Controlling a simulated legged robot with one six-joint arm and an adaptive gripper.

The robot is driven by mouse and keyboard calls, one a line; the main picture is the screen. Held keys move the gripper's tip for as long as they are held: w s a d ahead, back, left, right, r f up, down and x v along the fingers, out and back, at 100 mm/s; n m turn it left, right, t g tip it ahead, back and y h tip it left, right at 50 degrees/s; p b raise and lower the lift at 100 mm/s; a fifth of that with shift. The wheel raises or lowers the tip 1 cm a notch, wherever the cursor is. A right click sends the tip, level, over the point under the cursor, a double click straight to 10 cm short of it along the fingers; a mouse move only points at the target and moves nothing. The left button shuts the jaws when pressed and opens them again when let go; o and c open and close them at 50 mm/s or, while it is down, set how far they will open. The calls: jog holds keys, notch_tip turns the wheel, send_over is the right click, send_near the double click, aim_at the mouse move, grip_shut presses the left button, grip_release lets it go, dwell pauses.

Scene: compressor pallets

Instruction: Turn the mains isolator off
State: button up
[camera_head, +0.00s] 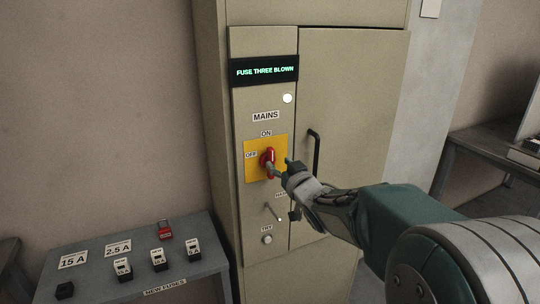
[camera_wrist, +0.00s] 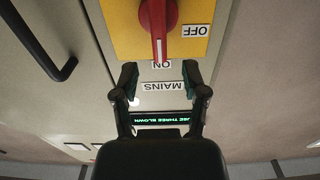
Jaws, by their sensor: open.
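The mains isolator is a red rotary handle (camera_head: 267,161) on a yellow plate (camera_head: 250,168) on the beige cabinet's left panel. In the wrist view, which is upside down, the red handle (camera_wrist: 157,22) has a white line and its tip points at the ON label (camera_wrist: 161,65). The OFF label (camera_wrist: 194,31) is to one side. My gripper (camera_head: 281,169) is right in front of the handle in the head view. In the wrist view my gripper (camera_wrist: 160,72) is open, with the handle's tip near the gap between its fingertips. Contact cannot be told.
A display (camera_head: 265,71) reads FUSE THREE BLOWN. Below the isolator are a small lever (camera_head: 273,212) and a round knob (camera_head: 267,239). A black door handle (camera_head: 314,152) is to the right. A bench (camera_head: 110,290) at lower left holds fuses and a red padlock (camera_head: 164,230).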

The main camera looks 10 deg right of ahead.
aim_at(272, 157)
jog(key=x, duration=0.6)
grip_shut()
